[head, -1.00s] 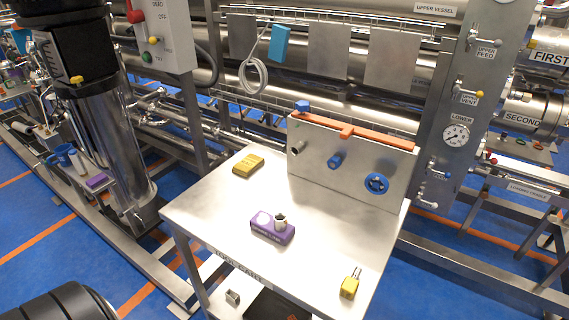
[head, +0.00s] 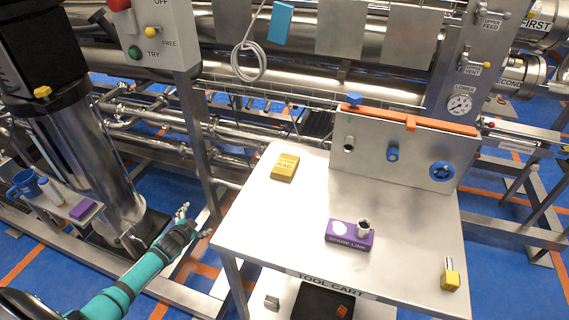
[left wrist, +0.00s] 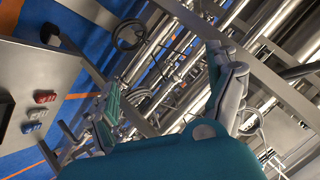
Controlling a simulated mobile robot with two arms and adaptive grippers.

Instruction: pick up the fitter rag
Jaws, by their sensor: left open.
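The fitter rag (head: 285,167) appears as a flat yellow folded piece with printed lettering, lying on the back left part of the steel tool cart top (head: 290,225). My left gripper (head: 194,221) is open and empty, off the cart's left edge and apart from the rag, which is up and to the right of it in the head view. In the left wrist view my open left gripper (left wrist: 165,78) has nothing between its fingers, and I cannot make out the rag there. My right gripper is not in view.
A yellow padlock-like piece (head: 450,278) is at the front right. A steel panel (head: 400,160) with an orange top bar stands along the back. A grey post (head: 196,130) rises left of the cart.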

